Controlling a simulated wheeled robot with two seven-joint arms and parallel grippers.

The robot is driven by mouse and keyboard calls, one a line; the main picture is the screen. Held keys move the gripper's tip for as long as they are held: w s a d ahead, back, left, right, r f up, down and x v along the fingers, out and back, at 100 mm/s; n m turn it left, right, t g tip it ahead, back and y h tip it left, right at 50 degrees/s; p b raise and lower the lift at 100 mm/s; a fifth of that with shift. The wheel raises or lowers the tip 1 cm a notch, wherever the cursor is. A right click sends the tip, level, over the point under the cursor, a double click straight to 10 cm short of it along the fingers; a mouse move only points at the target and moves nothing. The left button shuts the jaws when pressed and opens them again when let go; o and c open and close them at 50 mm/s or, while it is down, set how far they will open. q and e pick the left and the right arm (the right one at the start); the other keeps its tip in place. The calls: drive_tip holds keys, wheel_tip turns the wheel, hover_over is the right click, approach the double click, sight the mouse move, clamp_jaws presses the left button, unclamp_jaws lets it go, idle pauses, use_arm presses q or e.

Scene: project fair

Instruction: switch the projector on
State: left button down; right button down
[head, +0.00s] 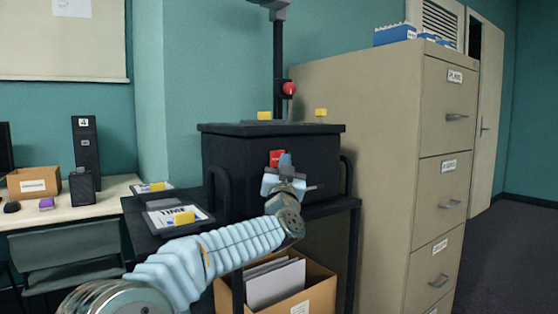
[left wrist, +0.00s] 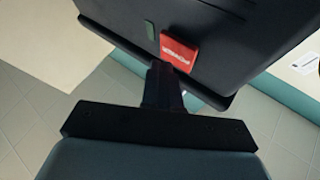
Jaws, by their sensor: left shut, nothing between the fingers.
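A black box-shaped unit (head: 228,160) stands on a dark cart. Its front carries a small red, lettered part (head: 276,158), partly hidden by my gripper in the head view. The red part shows more fully in the left wrist view (left wrist: 179,52), with a small dark green strip (left wrist: 150,30) beside it. My left gripper (head: 284,162) is shut and empty, its tips close to the red part; I cannot tell whether they touch. In the left wrist view, the dark fingers (left wrist: 160,82) point toward the box just below it. My right gripper is out of view.
Yellow blocks (head: 264,115) sit on the box top. A pole (head: 278,60) behind bears a red knob (head: 289,88). A tall filing cabinet (head: 385,170) stands close on the right. A cardboard box (head: 318,287) holds papers below. A desk (head: 105,198) is at left.

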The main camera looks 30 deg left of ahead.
use_arm(q)
drive_tip(key=shift+w+a, duration=0.15)
drive_tip(key=shift+a, duration=0.2)
drive_tip(key=shift+w+a, duration=0.1)
drive_tip(key=shift+a, duration=0.1)
idle(0.5)
drive_tip(key=shift+d, duration=0.15)
drive_tip(key=shift+s+d, duration=0.3)
drive_tip(key=shift+d, duration=0.2)
drive_tip(key=shift+s+d, duration=0.4)
drive_tip(key=shift+d, duration=0.5)
drive_tip(key=shift+s+d, duration=0.35)
drive_tip(key=shift+d, duration=0.6)
drive_tip(key=shift+s+d, duration=0.4)
drive_tip(key=shift+d, duration=0.5)
